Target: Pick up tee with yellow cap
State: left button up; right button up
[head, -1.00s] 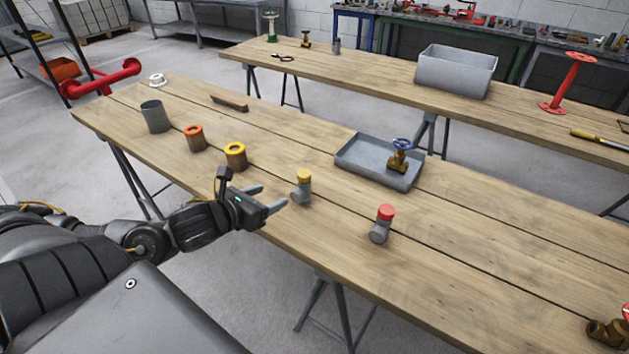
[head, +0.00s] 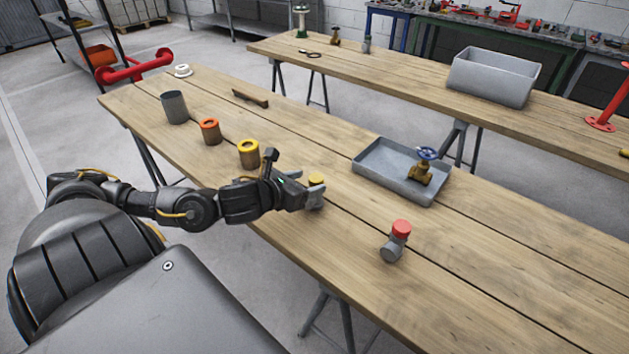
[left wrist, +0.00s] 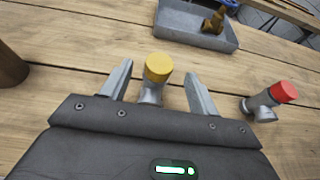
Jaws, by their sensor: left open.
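The grey tee with the yellow cap (head: 316,180) stands on the near wooden table. In the head view my left gripper (head: 312,195) partly hides it. In the left wrist view the yellow cap (left wrist: 158,67) and the grey tee body (left wrist: 151,93) sit between the two fingers of my open left gripper (left wrist: 159,90). A gap shows on each side of the tee, so the fingers do not appear to touch it. My right gripper is not in view.
A grey tray (head: 372,172) holding a brass valve with a blue handwheel (head: 422,168) lies behind. Yellow (head: 249,153) and orange (head: 210,131) ringed cylinders stand to the left. The table's right part is clear.

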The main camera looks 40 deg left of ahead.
aim_at(314, 179)
pick_arm(q)
jog(key=shift+w, duration=0.25)
jog(key=shift+w+f, duration=0.2)
jog(key=shift+w, duration=0.1)
jog(key=shift+w+p, duration=0.3)
jog(key=shift+p, duration=0.15)
jog(key=p+x, duration=0.1)
jog(key=x, duration=0.2)
jog(key=shift+w+f, duration=0.45)
jog(key=shift+w, duration=0.05)
jog(key=shift+c, duration=0.2)
jog(key=c, duration=0.9)
grip_shut()
jog(key=shift+r, duration=0.1)
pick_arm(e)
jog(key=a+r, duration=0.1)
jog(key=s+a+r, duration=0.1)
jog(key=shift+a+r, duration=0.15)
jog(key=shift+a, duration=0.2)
